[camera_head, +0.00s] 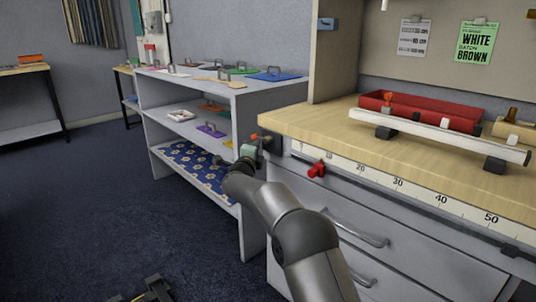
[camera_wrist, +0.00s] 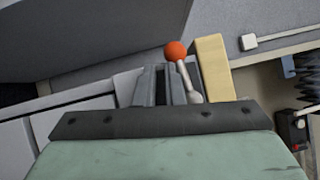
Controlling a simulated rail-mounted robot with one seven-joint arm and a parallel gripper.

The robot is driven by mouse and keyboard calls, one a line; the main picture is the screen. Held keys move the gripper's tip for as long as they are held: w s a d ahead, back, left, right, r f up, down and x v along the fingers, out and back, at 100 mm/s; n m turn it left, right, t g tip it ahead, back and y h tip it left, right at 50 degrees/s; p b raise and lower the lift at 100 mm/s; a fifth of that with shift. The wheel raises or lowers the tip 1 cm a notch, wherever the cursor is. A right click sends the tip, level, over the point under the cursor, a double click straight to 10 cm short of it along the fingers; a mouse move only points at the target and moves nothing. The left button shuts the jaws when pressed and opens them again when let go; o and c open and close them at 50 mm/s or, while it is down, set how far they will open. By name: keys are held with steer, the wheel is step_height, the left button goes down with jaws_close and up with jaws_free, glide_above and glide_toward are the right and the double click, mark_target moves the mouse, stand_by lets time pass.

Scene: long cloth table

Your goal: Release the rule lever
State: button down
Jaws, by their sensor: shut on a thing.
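The rule lever shows in the wrist view as an orange ball knob (camera_wrist: 175,51) on a thin pale stem (camera_wrist: 187,80). In the head view its small orange knob (camera_head: 254,136) is at the left end of the workbench. My gripper (camera_head: 257,143) is at that bench end, right by the lever. In the wrist view my gripper's dark fingers (camera_wrist: 164,84) are close together, with the lever at their right side. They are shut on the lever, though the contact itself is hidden.
The wooden benchtop (camera_head: 330,135) holds a red tray (camera_head: 425,110) and a white bar (camera_head: 440,133). Drawers with handles (camera_head: 360,235) are below. A grey shelf unit (camera_head: 190,85) with coloured boards stands close on the left. The dark floor (camera_head: 90,200) is mostly open.

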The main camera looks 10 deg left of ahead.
steer(key=shift+w+a+f, duration=0.1)
steer(key=shift+a, duration=0.1)
stand_by(0.6)
steer(key=shift+f, duration=0.1)
steer(key=s+f+b, duration=0.2)
steer(key=s+f, duration=0.5)
steer(key=s, duration=0.3)
steer(key=shift+s+a+f+b, duration=0.15)
steer(key=shift+s+a+b, duration=0.15)
steer(key=shift+s+b, duration=0.1)
